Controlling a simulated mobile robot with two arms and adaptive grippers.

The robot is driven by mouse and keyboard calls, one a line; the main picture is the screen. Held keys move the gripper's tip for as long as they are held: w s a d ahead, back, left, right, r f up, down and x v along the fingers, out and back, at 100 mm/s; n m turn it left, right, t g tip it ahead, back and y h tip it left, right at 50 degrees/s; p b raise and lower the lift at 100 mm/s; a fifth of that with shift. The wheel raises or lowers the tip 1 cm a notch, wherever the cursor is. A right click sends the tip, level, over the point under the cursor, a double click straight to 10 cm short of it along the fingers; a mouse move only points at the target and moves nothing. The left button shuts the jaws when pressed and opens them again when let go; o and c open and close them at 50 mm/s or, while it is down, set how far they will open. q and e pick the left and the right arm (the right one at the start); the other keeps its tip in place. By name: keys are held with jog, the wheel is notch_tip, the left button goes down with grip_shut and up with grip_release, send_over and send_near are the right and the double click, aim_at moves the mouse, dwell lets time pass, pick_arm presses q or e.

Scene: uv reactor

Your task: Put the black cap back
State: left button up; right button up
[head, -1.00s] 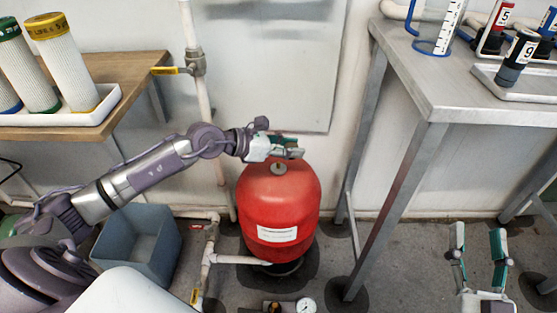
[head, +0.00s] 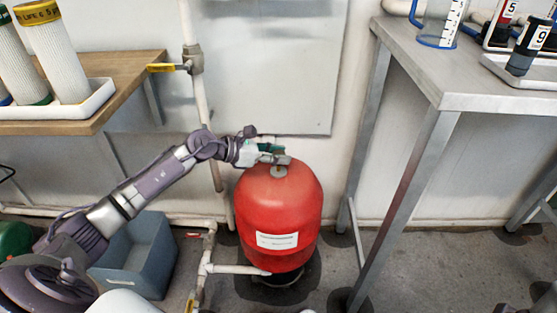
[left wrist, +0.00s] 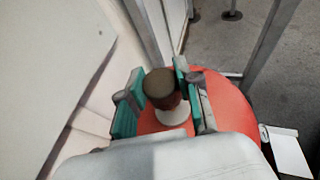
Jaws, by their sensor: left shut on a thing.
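The red tank (head: 278,215) stands upright on the floor, with a pale grey fitting (head: 279,171) at its top. My left gripper (head: 277,156) is right above this fitting. In the left wrist view, its green-padded fingers (left wrist: 157,92) are shut on the dark cap (left wrist: 160,82). The cap is directly over the pale fitting (left wrist: 174,114) on the red tank (left wrist: 228,98). I cannot tell whether cap and fitting touch. In the head view the cap is mostly hidden by the fingers. My right gripper is out of view.
A wooden table (head: 120,68) holds a white tray with filter cartridges at left. A metal table (head: 450,80) stands at right. A grey-blue bin (head: 135,255) and white pipes (head: 205,245) are left of the tank. The wall is close behind it.

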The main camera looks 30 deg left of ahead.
pick_arm(q)
jog(key=shift+f, duration=0.35)
jog(key=shift+f+b, duration=0.5)
jog(key=shift+f, duration=0.2)
jog(key=o, duration=0.8)
jog(key=shift+r, duration=0.1)
